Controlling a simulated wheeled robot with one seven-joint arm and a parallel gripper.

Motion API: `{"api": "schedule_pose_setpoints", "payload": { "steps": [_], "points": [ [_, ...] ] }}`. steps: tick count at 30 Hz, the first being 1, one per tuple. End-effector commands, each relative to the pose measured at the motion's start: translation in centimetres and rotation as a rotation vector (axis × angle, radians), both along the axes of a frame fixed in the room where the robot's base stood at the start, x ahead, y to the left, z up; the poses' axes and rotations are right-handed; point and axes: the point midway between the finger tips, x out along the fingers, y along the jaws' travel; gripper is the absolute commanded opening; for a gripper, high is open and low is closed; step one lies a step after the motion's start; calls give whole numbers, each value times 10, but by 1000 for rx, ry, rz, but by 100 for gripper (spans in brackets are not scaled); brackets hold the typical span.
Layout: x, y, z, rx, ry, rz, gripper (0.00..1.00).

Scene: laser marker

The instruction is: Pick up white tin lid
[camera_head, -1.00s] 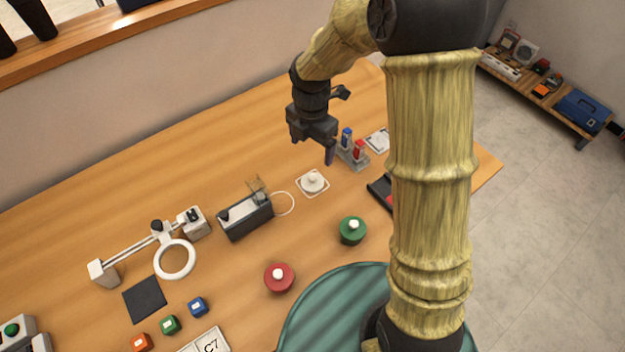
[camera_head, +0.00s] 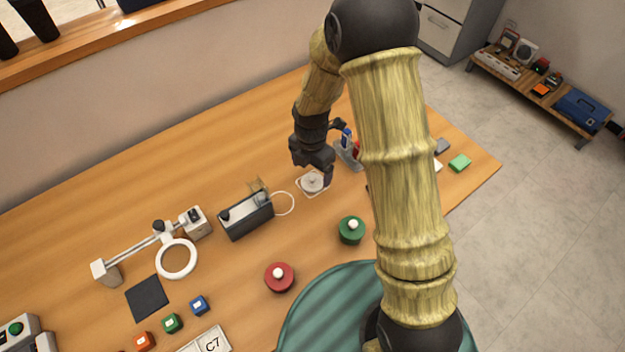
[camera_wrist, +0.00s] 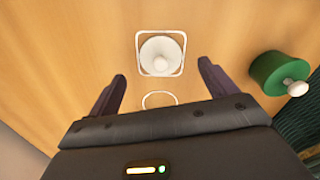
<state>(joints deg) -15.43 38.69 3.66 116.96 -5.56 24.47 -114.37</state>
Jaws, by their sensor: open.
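The white tin lid (camera_head: 311,182) is round with a knob and lies on a white square-outlined spot on the table. In the wrist view the lid (camera_wrist: 160,55) shows inside that square outline, ahead of the fingertips and between their lines. My gripper (camera_head: 314,172) is above and close to the lid in the head view and partly covers its upper edge. In the wrist view my gripper (camera_wrist: 161,78) has its two fingers spread wide, with nothing between them.
A green tin with a white knob (camera_head: 352,229) stands right of the lid, and a red one (camera_head: 279,277) stands nearer. A grey device (camera_head: 246,216) with a white cable loop stands to the left. A holder with blue and red items (camera_head: 346,140) stands close behind my gripper.

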Motion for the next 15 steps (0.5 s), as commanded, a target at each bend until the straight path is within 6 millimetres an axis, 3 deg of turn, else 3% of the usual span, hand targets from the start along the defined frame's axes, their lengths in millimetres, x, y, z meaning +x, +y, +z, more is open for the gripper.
{"api": "schedule_pose_setpoints", "payload": {
  "steps": [7,15],
  "points": [
    [-3,1,-32,-1,3,-1,84],
    [-2,0,-40,0,0,0,84]
  ]
}}
